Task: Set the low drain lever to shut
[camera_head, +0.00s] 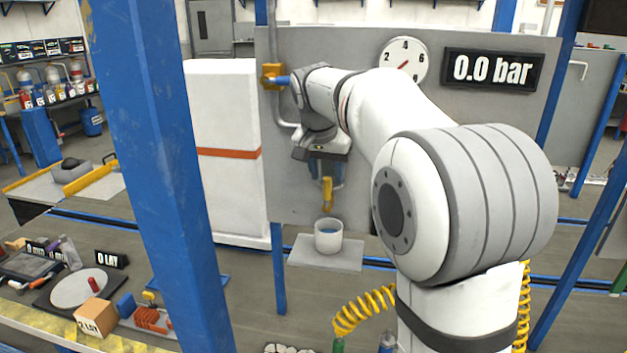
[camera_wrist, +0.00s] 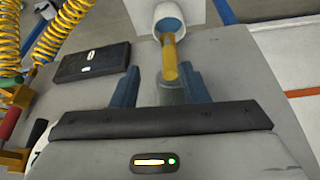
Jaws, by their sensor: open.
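The low drain lever is a yellow handle (camera_head: 327,195) on the grey panel, pointing down toward a white cup (camera_head: 328,237) with blue inside. My gripper (camera_head: 326,175) is at the lever's upper end, its blue fingers pointing down. In the wrist view the open gripper (camera_wrist: 160,80) has one finger on each side of the lever's line. The yellow lever (camera_wrist: 169,58) extends beyond the fingertips toward the cup (camera_wrist: 171,22), nearer the right finger. A grey stub shows between the fingers. I cannot tell whether either finger touches the lever.
A second valve (camera_head: 271,75) with a blue handle is higher on the panel, close to my wrist. A round gauge (camera_head: 404,60) and a display (camera_head: 493,69) reading 0.0 bar hang right of it. The cup stands on a small grey shelf (camera_head: 305,255). A blue post (camera_head: 160,170) stands left.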

